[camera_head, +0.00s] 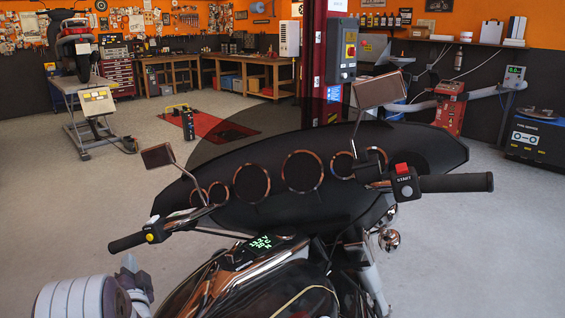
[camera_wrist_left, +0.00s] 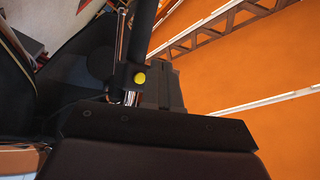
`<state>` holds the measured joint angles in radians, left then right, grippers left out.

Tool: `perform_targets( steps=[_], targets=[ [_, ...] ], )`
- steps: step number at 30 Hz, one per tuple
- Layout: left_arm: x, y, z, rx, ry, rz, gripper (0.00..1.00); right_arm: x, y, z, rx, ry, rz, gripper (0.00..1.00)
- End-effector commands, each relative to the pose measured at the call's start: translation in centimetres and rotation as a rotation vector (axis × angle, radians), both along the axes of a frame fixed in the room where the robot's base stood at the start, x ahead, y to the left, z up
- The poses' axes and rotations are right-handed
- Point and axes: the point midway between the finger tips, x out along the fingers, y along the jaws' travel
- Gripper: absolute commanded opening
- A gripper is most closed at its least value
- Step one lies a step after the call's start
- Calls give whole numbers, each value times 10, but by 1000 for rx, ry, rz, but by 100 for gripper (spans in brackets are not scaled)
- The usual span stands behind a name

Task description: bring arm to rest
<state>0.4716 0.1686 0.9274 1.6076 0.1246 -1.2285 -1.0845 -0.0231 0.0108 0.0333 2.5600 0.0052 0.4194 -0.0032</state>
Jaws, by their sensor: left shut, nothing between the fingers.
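My left gripper (camera_head: 136,284) is at the lower left of the head view, at the end of my grey arm. It is shut and empty, below the left handlebar grip (camera_head: 127,242) and apart from it as far as I can tell. The left switch block has a yellow button (camera_head: 150,237), which also shows in the left wrist view (camera_wrist_left: 140,78). The motorcycle's dark fairing (camera_head: 325,165) fills the middle of the head view. The right handlebar grip (camera_head: 456,183) and red start switch (camera_head: 401,168) are on the right. My right gripper is not in view.
The motorcycle's tank (camera_head: 305,297) and lit green display (camera_head: 262,246) are close to the right of my left gripper. Open grey floor (camera_head: 70,205) lies left and ahead. A lift with a scooter (camera_head: 77,45), workbenches (camera_head: 245,70) and a red machine (camera_head: 449,108) stand farther back.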

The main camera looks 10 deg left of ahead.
Motion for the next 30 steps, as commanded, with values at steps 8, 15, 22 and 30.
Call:
perform_targets(
  steps=[8, 15, 22, 30],
  targets=[
    [-71, -96, -107, -966, 486, 91, 0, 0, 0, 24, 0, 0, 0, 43],
    [-203, -217, -55, -1306, 940, 374, 0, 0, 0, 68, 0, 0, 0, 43],
    [-230, -263, 7, -1221, 1056, 268, 0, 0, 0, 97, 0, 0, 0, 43],
    [-228, -270, 8, -1206, 1066, 241, 0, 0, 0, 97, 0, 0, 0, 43]
  ],
)
